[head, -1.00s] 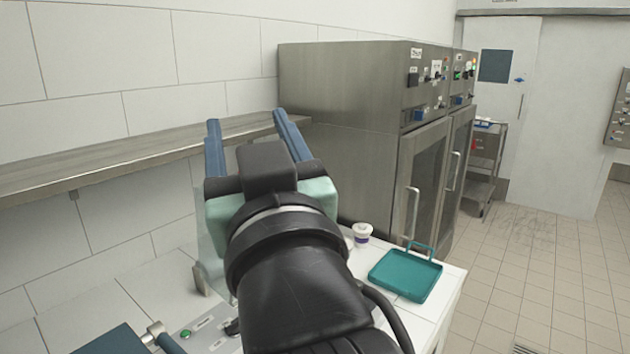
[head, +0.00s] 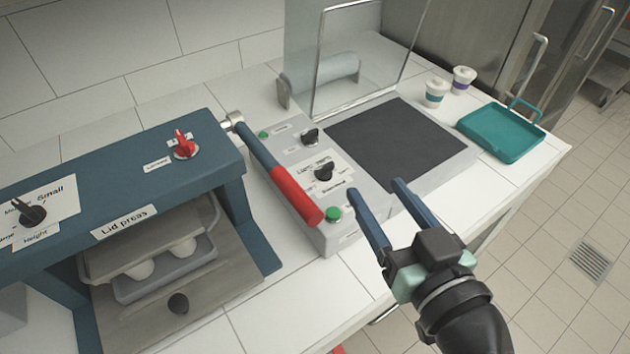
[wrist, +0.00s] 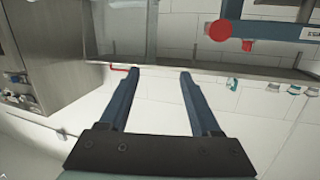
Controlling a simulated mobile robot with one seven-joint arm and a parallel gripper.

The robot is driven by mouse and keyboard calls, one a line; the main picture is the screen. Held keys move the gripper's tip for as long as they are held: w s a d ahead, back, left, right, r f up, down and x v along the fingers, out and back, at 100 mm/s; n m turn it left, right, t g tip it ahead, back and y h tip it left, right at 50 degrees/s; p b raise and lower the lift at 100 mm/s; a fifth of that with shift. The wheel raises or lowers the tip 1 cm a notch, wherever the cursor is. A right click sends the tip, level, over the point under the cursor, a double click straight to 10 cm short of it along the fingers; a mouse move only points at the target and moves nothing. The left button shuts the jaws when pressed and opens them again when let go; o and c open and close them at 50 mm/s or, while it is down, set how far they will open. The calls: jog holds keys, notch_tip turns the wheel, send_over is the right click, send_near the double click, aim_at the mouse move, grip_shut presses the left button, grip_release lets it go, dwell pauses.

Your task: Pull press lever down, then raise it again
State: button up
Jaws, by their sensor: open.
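The lid press (head: 120,195) is a blue frame labelled "Lid press" at the left of the head view. Its lever, a blue bar with a red grip (head: 297,196), is jointed at the press's right side and slopes down toward the front right. In the wrist view a red round end (wrist: 219,31), apparently the grip, shows at upper right. My gripper (head: 375,188) is open and empty, to the right of the red grip and apart from it. Both blue fingers also show in the wrist view (wrist: 159,72).
A grey control box with a green button (head: 333,214) and black knobs lies beside the lever. Right of it are a dark plate (head: 395,145), a glass screen (head: 365,50), two lidded cups (head: 435,93) and a teal tray (head: 500,135).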

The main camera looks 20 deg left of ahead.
aim_at(299, 201)
jog(key=s+a+f+n+g+y+b, duration=0.1)
jog(key=s+a+f+n+g+y, duration=0.1)
jog(key=s+f+y, duration=0.4)
jog(key=shift+h, duration=0.7)
jog(key=p+x, duration=0.3)
jog(key=x, duration=0.8)
jog(key=shift+s, duration=0.1)
jog(key=shift+w+a+f, duration=0.15)
jog(key=shift+w+a, duration=0.2)
jog(key=shift+a, duration=0.2)
grip_shut()
